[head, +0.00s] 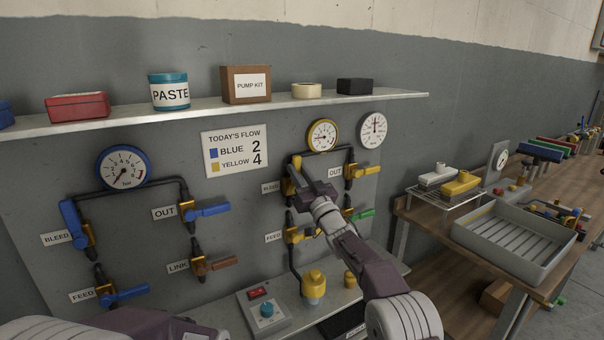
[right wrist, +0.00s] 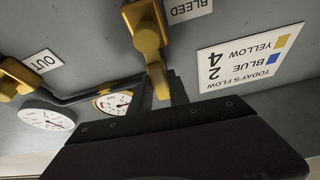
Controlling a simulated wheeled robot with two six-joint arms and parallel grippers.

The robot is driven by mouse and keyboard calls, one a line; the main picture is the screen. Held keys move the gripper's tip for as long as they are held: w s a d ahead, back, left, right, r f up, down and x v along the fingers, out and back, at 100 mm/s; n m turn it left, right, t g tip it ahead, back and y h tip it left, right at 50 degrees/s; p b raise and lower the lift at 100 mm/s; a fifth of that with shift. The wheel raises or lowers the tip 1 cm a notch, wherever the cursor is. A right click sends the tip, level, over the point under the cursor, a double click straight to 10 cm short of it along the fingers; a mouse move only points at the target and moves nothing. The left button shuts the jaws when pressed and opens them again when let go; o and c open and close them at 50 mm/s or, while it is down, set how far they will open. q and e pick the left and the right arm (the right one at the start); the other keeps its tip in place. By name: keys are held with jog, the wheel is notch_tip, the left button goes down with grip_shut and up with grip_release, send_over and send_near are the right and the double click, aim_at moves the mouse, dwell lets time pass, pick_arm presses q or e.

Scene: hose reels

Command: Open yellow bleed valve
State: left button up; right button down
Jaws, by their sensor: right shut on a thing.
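The yellow bleed valve (head: 293,187) is on the wall panel beside a BLEED label, below the yellow-rimmed gauge (head: 323,135). Its yellow lever (head: 296,164) points up in the head view. My right gripper (head: 308,192) is at this valve and partly covers it. In the right wrist view, which is upside down, the valve body (right wrist: 146,30) is at the top. Its lever (right wrist: 157,77) runs down between the two dark fingers of my right gripper (right wrist: 162,90), which is shut on it. The lever's end is hidden by the gripper. My left gripper is out of view.
The yellow OUT valve (head: 362,171) is close to the right, and the FEED valve (head: 297,235) is below. The blue valve group with its gauge (head: 124,167) is at left. A shelf (head: 215,107) runs above. A workbench with a grey tray (head: 510,250) stands at right.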

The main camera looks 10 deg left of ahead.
jog(key=shift+s+a+r+n+y, duration=0.1)
jog(key=shift+s+a+n+y, duration=0.15)
jog(key=shift+n, duration=0.45)
jog(key=c, duration=1.2)
grip_release()
jog(key=shift+c, duration=0.2)
jog(key=shift+w, duration=0.1)
jog(key=b+v, duration=0.6)
jog(key=v, duration=0.3)
